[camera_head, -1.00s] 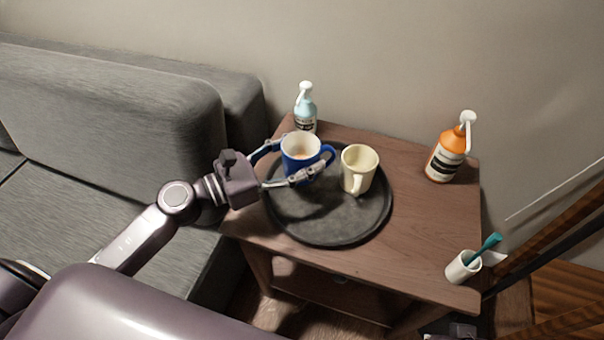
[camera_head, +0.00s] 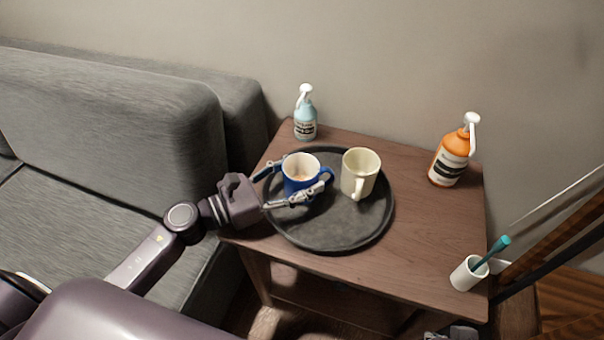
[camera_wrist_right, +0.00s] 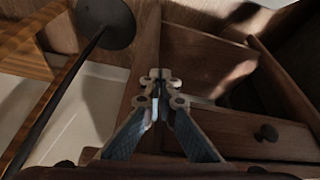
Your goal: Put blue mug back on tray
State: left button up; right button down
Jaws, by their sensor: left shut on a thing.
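The blue mug (camera_head: 289,187), white inside with brown contents, is upright over the left part of the round dark tray (camera_head: 335,235). My left gripper (camera_head: 296,184) is shut on it, one finger on each side, coming from the left. Its base is partly hidden by the near finger, so I cannot tell for certain whether it touches the tray. A cream mug (camera_head: 359,172) stands on the tray just right of it. My right gripper (camera_wrist_right: 160,85) shows in the right wrist view with its fingertips together and nothing between them, in front of wooden furniture.
The tray lies on a wooden side table (camera_head: 420,235). A light blue pump bottle (camera_head: 305,117) stands behind it, an orange pump bottle (camera_head: 451,158) at back right. A white cup (camera_head: 467,274) with a teal brush is at front right. A grey sofa (camera_head: 110,130) is left.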

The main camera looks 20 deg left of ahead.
jog(key=shift+w, duration=0.15)
jog(key=shift+w+a+r+t, duration=0.15)
jog(key=shift+w+t, duration=0.15)
jog(key=shift+w, duration=0.05)
pick_arm(q)
jog(key=o, duration=1.6)
pick_arm(e)
jog(key=shift+w+r, duration=0.1)
jog(key=shift+w, duration=0.15)
jog(key=shift+s, duration=0.1)
pick_arm(q)
jog(key=shift+s+a, duration=0.1)
jog(key=shift+s, duration=0.05)
jog(key=v, duration=1.1)
jog(key=shift+r, duration=0.1)
jog(key=shift+s+a, duration=0.2)
jog(key=shift+s, duration=0.05)
pick_arm(e)
jog(key=shift+w+a+r+t, duration=0.15)
jog(key=shift+w+a+t, duration=0.15)
jog(key=shift+w, duration=0.3)
